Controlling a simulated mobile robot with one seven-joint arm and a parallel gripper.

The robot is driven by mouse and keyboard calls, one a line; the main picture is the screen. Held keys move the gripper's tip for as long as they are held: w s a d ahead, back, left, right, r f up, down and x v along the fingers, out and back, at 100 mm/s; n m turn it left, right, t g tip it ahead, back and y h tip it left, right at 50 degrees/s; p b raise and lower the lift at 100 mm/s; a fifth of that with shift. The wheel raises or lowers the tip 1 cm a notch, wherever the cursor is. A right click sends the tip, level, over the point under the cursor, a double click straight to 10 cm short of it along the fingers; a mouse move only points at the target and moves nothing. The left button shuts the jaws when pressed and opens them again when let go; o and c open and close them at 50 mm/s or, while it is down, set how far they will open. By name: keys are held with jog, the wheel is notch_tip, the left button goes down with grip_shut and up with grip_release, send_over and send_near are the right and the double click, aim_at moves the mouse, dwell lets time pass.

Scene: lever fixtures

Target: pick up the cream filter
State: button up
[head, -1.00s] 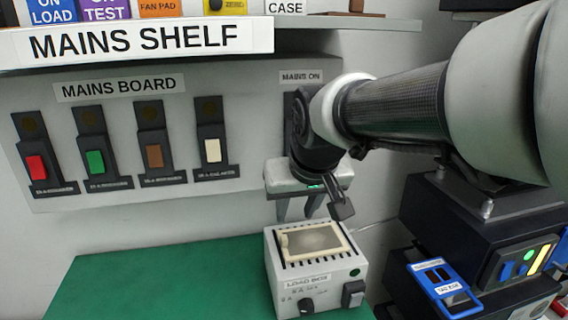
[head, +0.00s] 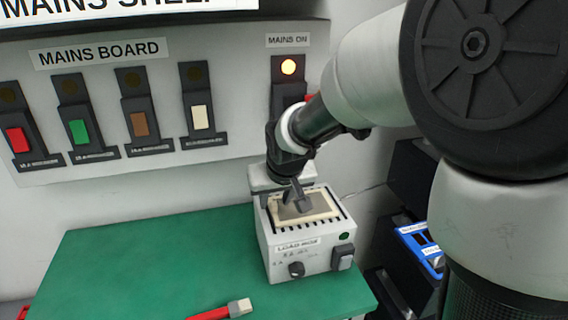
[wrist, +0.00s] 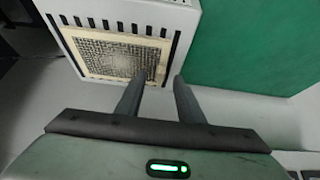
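The cream filter (head: 322,208) is a flat cream frame with a grey mesh middle. It lies on the slotted top of the white load box (head: 300,258) on the green bench. In the wrist view the filter (wrist: 115,50) is ahead of the fingers, toward the left. My gripper (head: 300,205) is just over the filter in the head view and hides part of it.
The green bench (head: 140,265) is mostly clear left of the box. A red-handled tool with a pale tip (head: 238,308) lies at its front. The mains board (head: 115,90) with several coloured switches is behind. A lit lamp (head: 289,67) is under "MAINS ON". Dark equipment stands right.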

jog(key=shift+x, duration=0.85)
grip_shut()
